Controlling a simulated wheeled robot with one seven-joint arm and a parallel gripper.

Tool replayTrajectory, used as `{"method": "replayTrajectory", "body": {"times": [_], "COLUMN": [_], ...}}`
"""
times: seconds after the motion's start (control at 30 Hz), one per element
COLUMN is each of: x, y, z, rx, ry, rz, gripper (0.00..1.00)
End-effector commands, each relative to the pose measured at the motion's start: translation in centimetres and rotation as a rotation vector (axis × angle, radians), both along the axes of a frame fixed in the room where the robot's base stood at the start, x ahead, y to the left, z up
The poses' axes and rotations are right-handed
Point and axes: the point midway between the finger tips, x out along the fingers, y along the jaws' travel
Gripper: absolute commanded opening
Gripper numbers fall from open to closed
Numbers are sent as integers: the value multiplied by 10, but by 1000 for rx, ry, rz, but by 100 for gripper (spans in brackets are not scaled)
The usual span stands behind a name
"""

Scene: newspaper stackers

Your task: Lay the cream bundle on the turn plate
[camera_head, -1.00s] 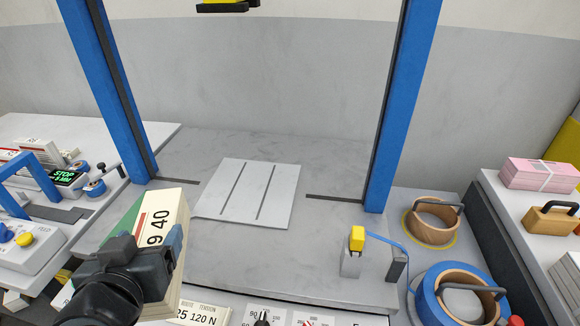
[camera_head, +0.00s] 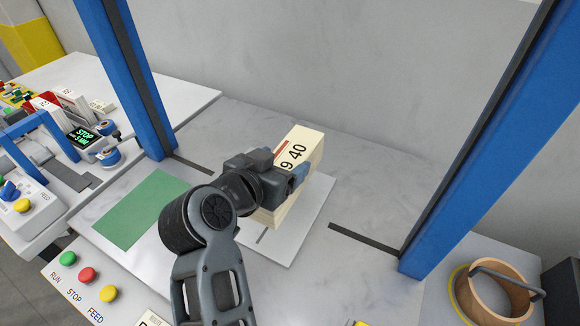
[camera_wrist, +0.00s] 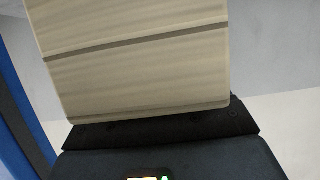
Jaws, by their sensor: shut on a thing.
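The cream bundle (camera_head: 306,150) is a thick block of paper with black figures and a red stripe on its top face. My gripper (camera_head: 282,180) is shut on it. In the head view the bundle is over the pale turn plate (camera_head: 305,232), covering much of it; I cannot tell whether it touches the plate. One slot of the plate shows beside the bundle. In the wrist view the bundle's layered side (camera_wrist: 135,65) fills the upper middle, just beyond the dark gripper body.
Blue posts (camera_head: 490,130) stand left and right of the grey table. A green sheet (camera_head: 140,210) lies left of my arm. Run, stop and feed buttons (camera_head: 87,275) are at the front left.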

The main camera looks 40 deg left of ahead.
Motion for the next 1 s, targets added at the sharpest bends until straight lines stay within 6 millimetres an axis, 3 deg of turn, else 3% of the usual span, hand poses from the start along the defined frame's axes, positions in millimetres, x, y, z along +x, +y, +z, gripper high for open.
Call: {"method": "replayTrajectory", "body": {"times": [0.2,0.4,0.57,0.87,1.0], "x": [-7,-10,-11,-11,-11], "y": [38,57,60,59,60], "z": [-20,-31,-35,-68,-73], "rx": [4,5,5,2,5], "ry": [-4,-4,-5,-3,-4], "rz": [3,1,0,1,1], "gripper": [0,0,0,0,0]}}
